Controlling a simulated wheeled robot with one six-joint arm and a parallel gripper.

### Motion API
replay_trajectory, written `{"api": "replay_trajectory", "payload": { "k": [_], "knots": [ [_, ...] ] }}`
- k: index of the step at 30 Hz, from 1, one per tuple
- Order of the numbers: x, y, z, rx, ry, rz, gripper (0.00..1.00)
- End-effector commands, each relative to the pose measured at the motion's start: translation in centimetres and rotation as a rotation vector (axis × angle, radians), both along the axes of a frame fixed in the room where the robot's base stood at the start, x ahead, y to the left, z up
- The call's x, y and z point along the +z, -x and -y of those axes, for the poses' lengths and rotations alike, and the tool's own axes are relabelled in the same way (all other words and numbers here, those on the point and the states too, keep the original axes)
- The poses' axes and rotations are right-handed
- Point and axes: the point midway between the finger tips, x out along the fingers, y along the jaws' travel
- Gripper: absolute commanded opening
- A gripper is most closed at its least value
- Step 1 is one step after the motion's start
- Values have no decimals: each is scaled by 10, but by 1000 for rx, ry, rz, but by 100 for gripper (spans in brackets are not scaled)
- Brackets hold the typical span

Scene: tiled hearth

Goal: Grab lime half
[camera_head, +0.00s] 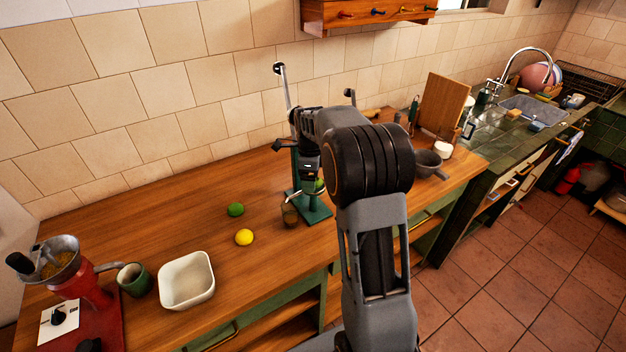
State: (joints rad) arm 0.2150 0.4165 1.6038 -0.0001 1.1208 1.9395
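A green lime (235,210) lies on the wooden counter, left of the arm. I cannot tell whether it is whole or a half lying cut side down. A small bright green patch (319,185) shows just below my gripper (311,178), at a dark green lever press (314,213); it may be a lime half, but it is too small to be sure. My gripper points down in front of the press, right of the lime and apart from it. Its fingertips are too small and dark to show whether they are open or hold anything.
A yellow lemon (244,237) lies near the lime, and a small glass (290,215) stands by the press. A grey pan (428,163) and cutting board (443,105) are at right.

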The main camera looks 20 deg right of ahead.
Motion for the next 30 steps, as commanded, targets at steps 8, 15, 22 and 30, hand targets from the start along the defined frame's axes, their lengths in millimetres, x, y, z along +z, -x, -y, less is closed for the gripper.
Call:
{"api": "replay_trajectory", "payload": {
  "k": [8,15,22,30],
  "knots": [
    [0,0,0,0,0,0,61],
    [0,0,0,0,0,0,38],
    [0,0,0,0,0,0,29],
    [12,-1,0,0,0,1,29]
  ]
}}
